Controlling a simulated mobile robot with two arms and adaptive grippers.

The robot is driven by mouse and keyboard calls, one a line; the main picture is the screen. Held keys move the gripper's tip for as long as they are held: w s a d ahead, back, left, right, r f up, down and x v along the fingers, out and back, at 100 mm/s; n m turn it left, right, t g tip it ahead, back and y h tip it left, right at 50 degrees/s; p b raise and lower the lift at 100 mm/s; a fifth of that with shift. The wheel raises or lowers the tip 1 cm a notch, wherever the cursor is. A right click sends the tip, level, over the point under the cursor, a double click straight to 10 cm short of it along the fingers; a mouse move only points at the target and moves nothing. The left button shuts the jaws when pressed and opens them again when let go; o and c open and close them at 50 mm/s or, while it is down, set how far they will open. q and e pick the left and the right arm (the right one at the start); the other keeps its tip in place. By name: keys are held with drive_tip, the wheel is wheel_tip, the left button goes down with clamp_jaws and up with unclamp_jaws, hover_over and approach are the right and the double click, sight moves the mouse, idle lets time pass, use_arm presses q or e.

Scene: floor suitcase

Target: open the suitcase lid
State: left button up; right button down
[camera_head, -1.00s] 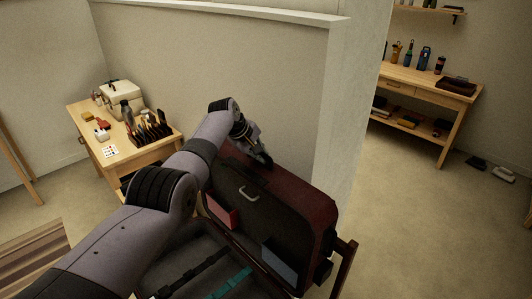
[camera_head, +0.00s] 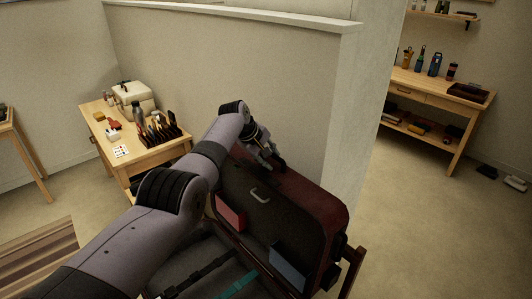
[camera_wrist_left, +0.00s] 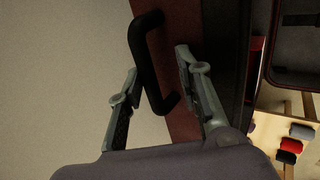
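The suitcase lid (camera_head: 300,205) stands raised, roughly upright, with its dark lining and a small pale handle showing. The suitcase base (camera_head: 195,250) lies below it, partly hidden by my left arm. My left gripper (camera_head: 274,163) is at the lid's upper edge. In the left wrist view, my left gripper's (camera_wrist_left: 157,62) two fingers are spread apart, with the black carry handle (camera_wrist_left: 150,60) of the dark red lid between them. My right gripper is not in view.
A partition wall (camera_head: 250,60) stands close behind the lid. A small wooden table (camera_head: 150,157) with tools stands to the left. A workbench (camera_head: 437,92) with bottles stands far right. Floor (camera_head: 430,220) is clear at right. A wooden rack part (camera_head: 352,265) shows beside the suitcase.

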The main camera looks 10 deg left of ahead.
use_arm(q)
drive_tip(key=shift+s+a+r, duration=0.15)
drive_tip(key=shift+a+r, duration=0.1)
drive_tip(key=shift+r, duration=0.25)
drive_tip(key=v, duration=1)
drive_tip(key=shift+s+r, duration=0.2)
drive_tip(key=shift+r, duration=0.1)
drive_tip(key=shift+a, duration=0.15)
